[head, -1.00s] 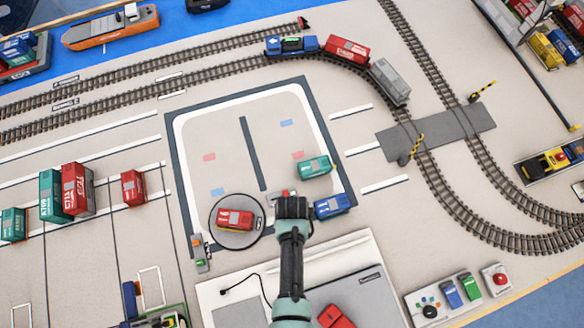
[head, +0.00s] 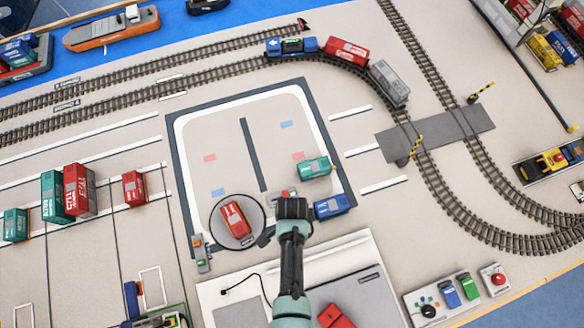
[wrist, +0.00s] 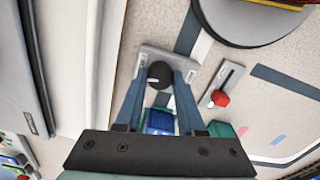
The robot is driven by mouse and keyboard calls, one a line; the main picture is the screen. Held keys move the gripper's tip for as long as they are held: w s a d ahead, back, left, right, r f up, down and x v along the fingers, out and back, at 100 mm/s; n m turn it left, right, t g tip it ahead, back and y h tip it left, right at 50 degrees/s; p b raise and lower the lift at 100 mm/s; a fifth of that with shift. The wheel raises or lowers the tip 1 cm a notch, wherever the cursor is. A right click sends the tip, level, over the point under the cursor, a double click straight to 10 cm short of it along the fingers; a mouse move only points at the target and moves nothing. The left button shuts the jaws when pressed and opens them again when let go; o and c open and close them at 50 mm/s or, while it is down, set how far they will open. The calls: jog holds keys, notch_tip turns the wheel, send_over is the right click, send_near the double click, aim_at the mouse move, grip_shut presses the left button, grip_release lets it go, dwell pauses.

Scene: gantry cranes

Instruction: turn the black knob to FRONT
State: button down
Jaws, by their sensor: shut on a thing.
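The black knob (wrist: 159,72) shows in the wrist view on a grey plate (wrist: 144,56), with a pale mark on its left side. My gripper (wrist: 157,80) is shut on the knob, one finger on each side. In the head view my gripper (head: 291,206) hides the knob. No FRONT label can be read. The turntable's edge (wrist: 222,38) also shows in the wrist view.
A slider with a red handle (wrist: 220,99) is close beside the knob. A panel with buttons (head: 413,297) lies at the lower right. The lot's middle (head: 225,135) is mostly clear.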

jog(key=shift+m, duration=1.1)
jog(key=c, duration=0.5)
grip_release()
jog(key=shift+r, duration=0.1)
notch_tip(320, 180, up, 13)
jog(key=shift+f, duration=0.15)
dwell(0.3)
